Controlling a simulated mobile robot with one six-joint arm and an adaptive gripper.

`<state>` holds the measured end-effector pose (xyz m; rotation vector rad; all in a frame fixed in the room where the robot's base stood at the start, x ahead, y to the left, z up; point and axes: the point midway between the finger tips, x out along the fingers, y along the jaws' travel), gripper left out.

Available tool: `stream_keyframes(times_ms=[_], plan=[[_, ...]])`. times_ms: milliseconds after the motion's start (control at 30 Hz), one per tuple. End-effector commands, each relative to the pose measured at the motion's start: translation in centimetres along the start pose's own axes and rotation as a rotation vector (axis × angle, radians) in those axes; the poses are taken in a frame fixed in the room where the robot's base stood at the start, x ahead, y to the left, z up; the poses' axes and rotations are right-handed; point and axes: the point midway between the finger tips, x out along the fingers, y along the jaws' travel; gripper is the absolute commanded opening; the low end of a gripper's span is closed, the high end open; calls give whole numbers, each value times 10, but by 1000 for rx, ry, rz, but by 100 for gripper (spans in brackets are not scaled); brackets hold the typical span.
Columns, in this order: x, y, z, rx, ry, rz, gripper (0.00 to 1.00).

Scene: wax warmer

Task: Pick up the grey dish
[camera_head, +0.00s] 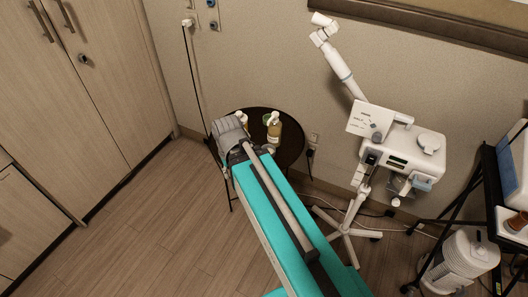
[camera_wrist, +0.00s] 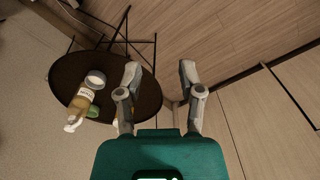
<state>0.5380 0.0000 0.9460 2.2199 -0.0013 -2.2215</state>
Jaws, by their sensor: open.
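A small round pale grey thing (camera_wrist: 96,79), which looks like the grey dish, sits on the dark round table (camera_wrist: 67,72) in the wrist view, beside an amber bottle. My gripper (camera_wrist: 160,73) is open and empty. In the wrist view its left finger overlaps the table's edge and its right finger shows over the floor, with the dish to the left of both. In the head view my gripper (camera_head: 229,134) is over the table's left side.
The amber bottle (camera_wrist: 85,97) with a white pump stands by the dish, with a green item (camera_wrist: 93,112) close to it. The table (camera_head: 292,143) stands near the wall. A white machine on a wheeled stand (camera_head: 412,147) is to the right, cabinets (camera_head: 75,85) to the left.

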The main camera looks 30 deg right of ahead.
Motion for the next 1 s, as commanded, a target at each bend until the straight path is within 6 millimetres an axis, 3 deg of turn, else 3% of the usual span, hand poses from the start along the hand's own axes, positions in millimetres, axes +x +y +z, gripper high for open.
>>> stream_keyframes(times_ms=[467, 667, 1000], plan=[[10, 3, -6, -35, 4, 23, 49], [36, 20, -24, -144, 11, 102, 49], [94, 50, -72, -489, -15, 336, 49]])
